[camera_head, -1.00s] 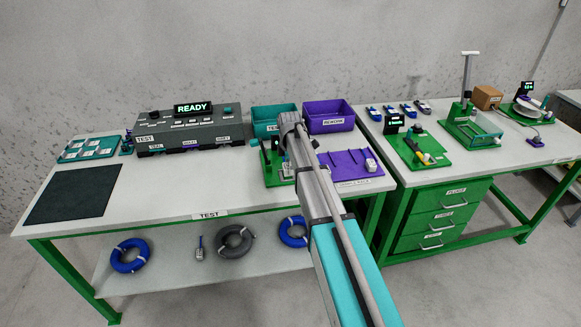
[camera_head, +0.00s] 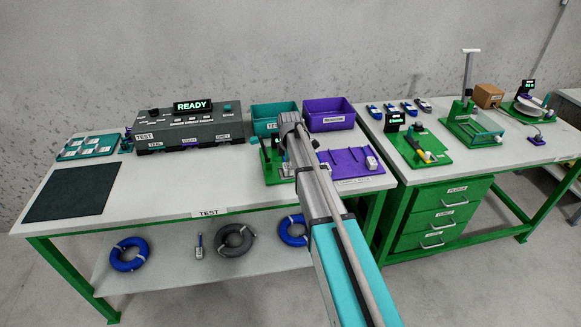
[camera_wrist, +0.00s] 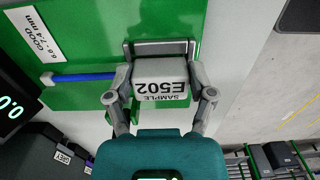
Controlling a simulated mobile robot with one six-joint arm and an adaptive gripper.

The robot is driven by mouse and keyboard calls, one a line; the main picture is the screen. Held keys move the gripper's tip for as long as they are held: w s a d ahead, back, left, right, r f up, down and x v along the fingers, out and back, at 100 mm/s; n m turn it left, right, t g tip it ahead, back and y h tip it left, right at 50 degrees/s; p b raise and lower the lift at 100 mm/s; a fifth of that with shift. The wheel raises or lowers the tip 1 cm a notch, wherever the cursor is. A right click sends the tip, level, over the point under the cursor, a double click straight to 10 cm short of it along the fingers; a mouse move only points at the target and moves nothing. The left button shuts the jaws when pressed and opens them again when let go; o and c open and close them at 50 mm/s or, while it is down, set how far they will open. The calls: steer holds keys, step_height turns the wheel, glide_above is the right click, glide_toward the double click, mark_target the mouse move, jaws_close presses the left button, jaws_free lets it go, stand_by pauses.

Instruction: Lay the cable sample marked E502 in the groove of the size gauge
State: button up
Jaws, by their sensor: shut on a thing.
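The sample (camera_wrist: 160,92) is a pale block marked "SAMPLE E502", with a short blue cable (camera_wrist: 85,77) running left from it to a pale tip. My gripper (camera_wrist: 160,62) is shut on the block in the wrist view. The size gauge has a green plate (camera_wrist: 100,22) with a "GOOD 6.6 - 7.4 mm" label, and its dark display (camera_wrist: 12,105) reads 0.0. The cable crosses over the green plate; I cannot tell whether it touches it or lies in the groove. In the head view my arm partly hides the gauge (camera_head: 269,172), and the sample cannot be made out.
A purple plate (camera_head: 345,157) lies right of the gauge. A teal bin (camera_head: 268,125) and a purple bin (camera_head: 330,122) stand behind. The grey tester (camera_head: 190,137) showing READY is to the left. The table's front left middle is clear, beside a dark mat (camera_head: 70,193).

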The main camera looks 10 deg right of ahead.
steer(key=shift+f, duration=0.3)
stand_by(0.4)
steer(key=o, duration=1.1)
steer(key=shift+r, duration=0.15)
steer(key=shift+r+p, duration=3.8)
steer(key=shift+r, duration=0.1)
steer(key=shift+s, duration=0.1)
steer(key=s+r+m+p, duration=0.1)
steer(key=s+m, duration=1.7)
steer(key=s, duration=1.1)
steer(key=shift+d, duration=0.15)
